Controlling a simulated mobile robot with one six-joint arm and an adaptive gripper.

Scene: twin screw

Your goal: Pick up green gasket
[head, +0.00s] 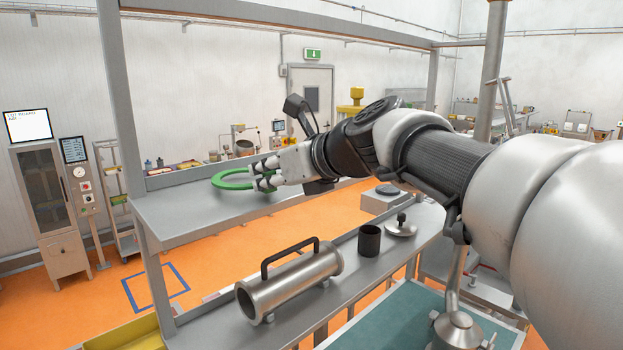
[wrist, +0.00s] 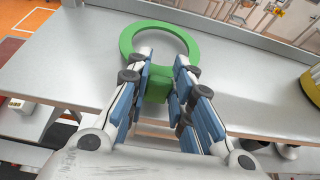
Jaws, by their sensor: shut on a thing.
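The green gasket (head: 232,186) is a flat ring with a small block-like tab, over the upper grey shelf (head: 170,215) in the head view. In the wrist view the ring (wrist: 127,42) lies ahead of the fingers, with its tab (wrist: 157,85) between them. My gripper (head: 262,178) is shut on the tab; its two blue-padded fingers (wrist: 160,85) press it from both sides in the wrist view. The ring looks level, at or just above the shelf surface; I cannot tell whether it touches.
On the lower shelf are a metal cylinder with a black handle (head: 290,283), a dark cup (head: 369,241) and a round metal lid (head: 400,229). Upright frame posts (head: 133,120) stand by the shelves. The upper shelf around the ring is mostly bare.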

